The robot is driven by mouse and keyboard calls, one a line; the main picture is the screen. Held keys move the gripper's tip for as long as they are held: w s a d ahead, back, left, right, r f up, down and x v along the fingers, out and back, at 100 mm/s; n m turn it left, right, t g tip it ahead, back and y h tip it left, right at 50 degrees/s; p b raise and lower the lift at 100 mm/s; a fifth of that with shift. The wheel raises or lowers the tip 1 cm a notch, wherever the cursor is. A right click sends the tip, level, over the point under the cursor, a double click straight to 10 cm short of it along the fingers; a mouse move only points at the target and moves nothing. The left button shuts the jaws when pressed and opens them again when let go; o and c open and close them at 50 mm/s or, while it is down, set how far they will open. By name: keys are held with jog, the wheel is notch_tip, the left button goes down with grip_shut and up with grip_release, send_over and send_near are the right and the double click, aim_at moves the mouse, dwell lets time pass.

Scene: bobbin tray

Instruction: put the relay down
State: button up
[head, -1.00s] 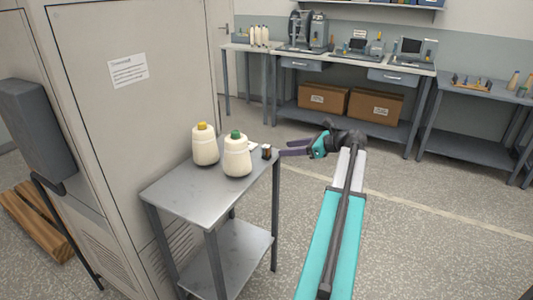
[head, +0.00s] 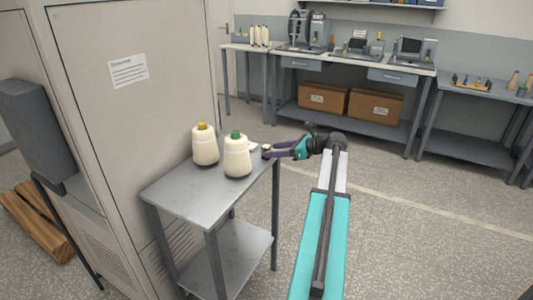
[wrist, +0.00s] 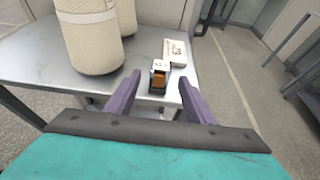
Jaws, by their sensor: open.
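The relay (wrist: 158,80), a small block with an orange-brown face, dark sides and a pale top, stands upright near the right edge of the grey metal table (head: 193,198). My gripper (wrist: 159,79) is open, with one purple finger on each side of the relay in the wrist view; a gap shows on both sides. In the head view my gripper (head: 266,152) reaches in from the right at the table's edge, and its fingers mostly hide the relay there.
Two cream thread cones, one yellow-topped (head: 205,148) and one green-topped (head: 237,158), stand left of the relay. A small white labelled box (wrist: 175,52) lies just behind it. A tall beige cabinet (head: 130,110) stands left of the table. The floor right of the table is clear.

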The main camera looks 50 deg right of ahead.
aim_at(264, 145)
jog(key=shift+x, duration=2.35)
grip_shut()
jog(key=shift+r, duration=0.1)
jog(key=shift+r, duration=1.25)
jog(key=s+a+r, duration=0.2)
jog(key=s+a, duration=0.8)
jog(key=s, duration=0.2)
jog(key=shift+a+r, duration=0.15)
jog(key=shift+a, duration=0.25)
